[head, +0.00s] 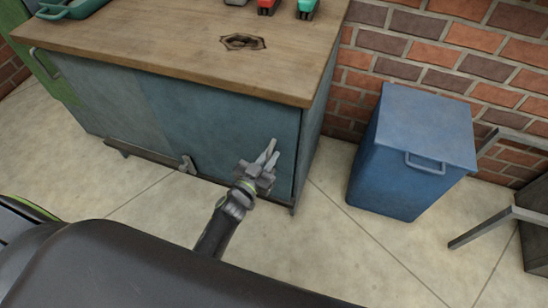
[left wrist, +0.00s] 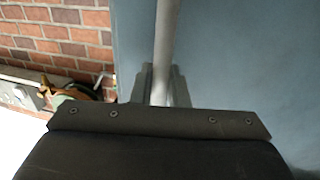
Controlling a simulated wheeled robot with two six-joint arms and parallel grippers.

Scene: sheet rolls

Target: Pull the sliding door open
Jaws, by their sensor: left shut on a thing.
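The sliding door (head: 225,120) is a blue-grey panel on the right part of the cabinet front, under a wooden top. It reaches the cabinet's right end, and no gap shows beside it. Its handle (head: 274,147) is a pale grey bar near the right edge. My left gripper (head: 264,165) is shut on this handle. In the left wrist view the handle (left wrist: 165,45) runs upright between the two fingers (left wrist: 160,85), with the blue door face behind it. The jaws hide the handle's lower part. My right gripper is in neither view.
A blue lidded bin (head: 412,150) stands right of the cabinet against the brick wall (head: 400,45). A grey metal frame (head: 500,222) is at the far right. A small grey fitting (head: 187,164) sits low on the cabinet front. The floor (head: 330,235) between cabinet and bin is clear.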

